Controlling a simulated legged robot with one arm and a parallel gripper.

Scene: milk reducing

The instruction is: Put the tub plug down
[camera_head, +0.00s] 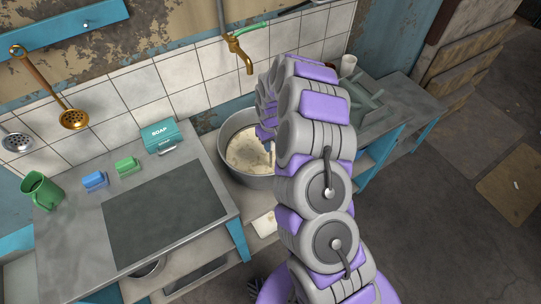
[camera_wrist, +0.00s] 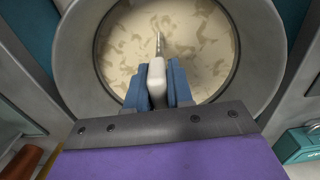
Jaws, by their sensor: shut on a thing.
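A big grey tub (camera_head: 221,146) stands under the tap, with a cream, patchy surface inside it. In the wrist view the tub (camera_wrist: 82,55) fills the upper part, and the cream surface (camera_wrist: 205,45) lies beyond my fingers. My gripper (camera_wrist: 156,86) points at the tub, its blue fingers shut on a pale piece with a thin metal tip, taken to be the tub plug (camera_wrist: 157,74). I cannot tell whether the tip touches the cream surface. In the head view my arm hides most of the gripper and the held piece.
A brass tap (camera_head: 240,55) hangs over the tub. Left of it, the counter (camera_head: 217,172) holds a teal soap box (camera_head: 161,135), green block (camera_head: 127,166), blue block (camera_head: 95,181) and green mug (camera_head: 41,190). A green rack (camera_head: 368,105) stands to the right.

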